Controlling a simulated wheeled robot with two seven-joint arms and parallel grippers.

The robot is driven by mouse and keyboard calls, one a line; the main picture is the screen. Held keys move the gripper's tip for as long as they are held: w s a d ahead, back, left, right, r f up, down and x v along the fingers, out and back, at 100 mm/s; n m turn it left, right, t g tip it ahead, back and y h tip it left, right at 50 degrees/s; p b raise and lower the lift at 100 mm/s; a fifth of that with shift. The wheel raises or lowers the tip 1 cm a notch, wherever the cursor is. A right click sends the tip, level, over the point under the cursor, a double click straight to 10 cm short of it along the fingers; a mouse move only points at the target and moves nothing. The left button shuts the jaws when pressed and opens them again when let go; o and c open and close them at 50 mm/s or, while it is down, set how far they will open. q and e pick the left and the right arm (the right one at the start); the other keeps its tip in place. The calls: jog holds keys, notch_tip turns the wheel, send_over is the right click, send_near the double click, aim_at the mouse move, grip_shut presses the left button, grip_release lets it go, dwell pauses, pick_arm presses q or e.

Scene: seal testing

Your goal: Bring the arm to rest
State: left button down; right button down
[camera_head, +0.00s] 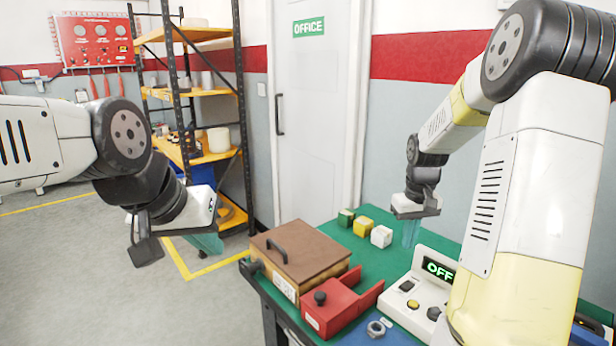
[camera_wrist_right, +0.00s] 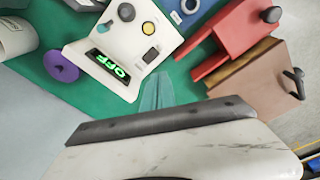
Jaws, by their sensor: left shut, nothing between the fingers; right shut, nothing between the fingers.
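My right gripper (camera_head: 411,232) hangs above the back right of the green table, pointing down, shut and empty. Its teal fingers also show in the right wrist view (camera_wrist_right: 156,92), pressed together beside the white tester box. My left gripper (camera_head: 207,243) is at the left, off the table and in front of the shelf rack. Its teal fingers are shut with nothing between them.
The green table (camera_head: 345,260) holds a brown-lidded box (camera_head: 300,252), a red fixture (camera_head: 340,303), a white tester (camera_head: 424,290) reading OFF, a nut (camera_head: 376,328) and small green, yellow and white blocks (camera_head: 363,227). A purple disc (camera_wrist_right: 61,67) shows in the wrist view. A shelf rack (camera_head: 205,120) stands behind.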

jog(key=s+a+r+t, duration=0.1)
jog(key=s+a+r, duration=0.3)
jog(key=s, duration=0.3)
jog(key=s+a+r+t+y, duration=0.1)
jog(key=s+a+r+t, duration=0.1)
jog(key=s+a+r, duration=0.3)
jog(key=s+a+r+t+y, duration=0.1)
jog(key=s+a+r, duration=0.3)
jog(key=s, duration=0.5)
jog(key=shift+s+a+r+m+t, duration=0.15)
jog(key=shift+a+r+m+t, duration=0.3)
jog(key=shift+r, duration=0.45)
